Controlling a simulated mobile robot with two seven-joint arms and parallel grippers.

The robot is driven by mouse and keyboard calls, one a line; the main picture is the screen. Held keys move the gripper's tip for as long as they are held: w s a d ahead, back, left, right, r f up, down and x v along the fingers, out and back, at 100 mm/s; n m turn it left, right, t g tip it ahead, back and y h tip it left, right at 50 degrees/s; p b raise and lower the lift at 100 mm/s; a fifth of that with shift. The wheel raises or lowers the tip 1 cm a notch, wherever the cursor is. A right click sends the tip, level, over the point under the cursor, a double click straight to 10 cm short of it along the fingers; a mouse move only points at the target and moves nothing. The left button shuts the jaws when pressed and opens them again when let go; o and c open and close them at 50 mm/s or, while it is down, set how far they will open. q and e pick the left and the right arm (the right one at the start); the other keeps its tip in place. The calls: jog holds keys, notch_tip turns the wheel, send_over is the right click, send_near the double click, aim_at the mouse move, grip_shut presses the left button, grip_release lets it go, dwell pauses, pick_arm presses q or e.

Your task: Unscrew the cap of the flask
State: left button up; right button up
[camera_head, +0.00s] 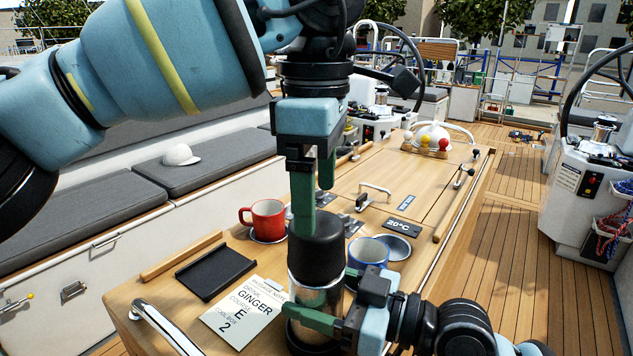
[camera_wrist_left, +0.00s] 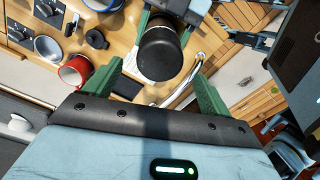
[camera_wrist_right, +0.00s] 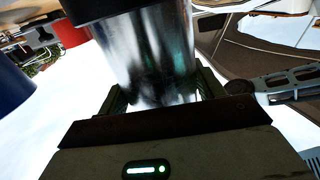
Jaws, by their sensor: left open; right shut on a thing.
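The flask stands upright at the table's near end in the head view, with a silver body (camera_head: 308,268) and a black cap (camera_head: 316,247). My left gripper (camera_head: 314,208) is open, pointing down just above the cap. In the left wrist view the cap (camera_wrist_left: 160,52) lies ahead of the two spread green fingers; contact cannot be told. My right gripper (camera_head: 316,297) is shut around the flask's lower body from the right. The right wrist view shows the silver body (camera_wrist_right: 148,55) between its fingers. The flask's base is partly hidden by this gripper.
A red mug (camera_head: 267,219) stands left of the flask, and a blue mug (camera_head: 369,252) stands close on the right. A black tray (camera_head: 215,272) and a note card (camera_head: 242,312) lie to the left. A metal rail (camera_head: 168,325) runs along the table's near edge.

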aim_at(316, 239)
pick_arm(q)
jog(key=shift+f, duration=3.95)
jog(key=shift+c, duration=0.2)
jog(key=c, duration=0.9)
jog(key=n, duration=0.4)
jog(key=shift+n, duration=0.4)
jog(key=shift+c, duration=0.2)
jog(key=n, duration=0.4)
jog(key=shift+r+n, duration=0.1)
jog(key=shift+n, duration=0.3)
jog(key=shift+r, duration=0.2)
jog(key=shift+r, duration=0.75)
jog(key=shift+r, duration=0.2)
